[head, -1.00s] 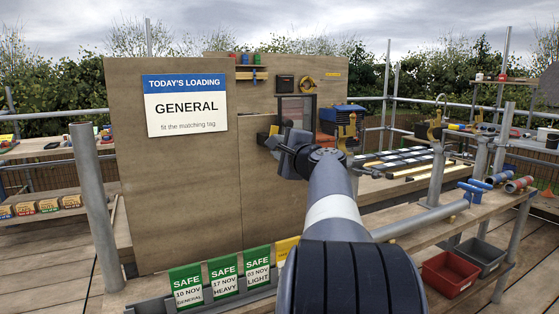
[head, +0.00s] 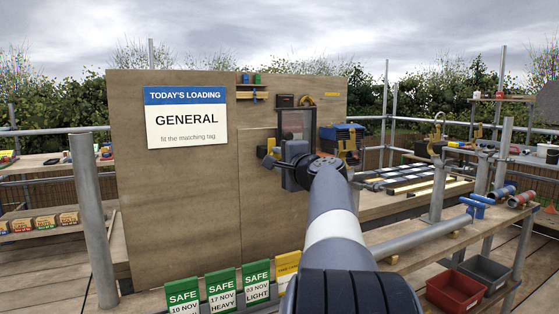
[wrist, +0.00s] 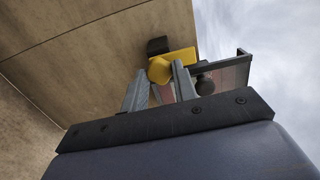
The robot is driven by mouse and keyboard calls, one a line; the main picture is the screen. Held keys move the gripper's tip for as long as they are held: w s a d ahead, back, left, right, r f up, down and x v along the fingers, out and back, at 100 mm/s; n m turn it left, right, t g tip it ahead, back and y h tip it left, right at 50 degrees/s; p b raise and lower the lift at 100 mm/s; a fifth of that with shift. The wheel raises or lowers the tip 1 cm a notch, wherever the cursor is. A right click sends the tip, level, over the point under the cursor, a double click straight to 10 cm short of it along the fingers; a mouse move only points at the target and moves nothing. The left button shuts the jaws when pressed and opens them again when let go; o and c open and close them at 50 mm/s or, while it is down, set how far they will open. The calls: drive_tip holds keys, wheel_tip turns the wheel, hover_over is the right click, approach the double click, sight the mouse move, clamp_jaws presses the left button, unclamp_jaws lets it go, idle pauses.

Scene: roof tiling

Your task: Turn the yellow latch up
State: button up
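The yellow latch (wrist: 180,58) shows in the wrist view just beyond my fingertips, beside a small black block (wrist: 157,45) on the wooden board. My gripper (wrist: 161,72) has its two grey fingers apart, with the near end of the latch at the gap between the tips. The right finger covers part of the latch, and I cannot tell whether either finger touches it. In the head view my gripper (head: 273,160) is at the left side of a grey-framed hatch (head: 295,122). Only a small yellow bit of the latch (head: 271,143) shows there, the rest being hidden by my gripper.
The wooden board (head: 205,190) carries a GENERAL loading sign (head: 186,117). Green SAFE tags (head: 222,290) stand along its foot. A blue-topped crate-like stack (head: 340,134) is right of the hatch. Red (head: 453,291) and grey bins are at lower right.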

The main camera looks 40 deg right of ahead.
drive_tip(key=o, duration=0.5)
drive_tip(key=shift+c, duration=0.2)
drive_tip(key=v, duration=1.1)
drive_tip(key=shift+w+f, duration=0.1)
drive_tip(key=shift+w, duration=0.05)
drive_tip(key=x, duration=1)
drive_tip(key=shift+w, duration=0.35)
drive_tip(key=shift+d, duration=0.1)
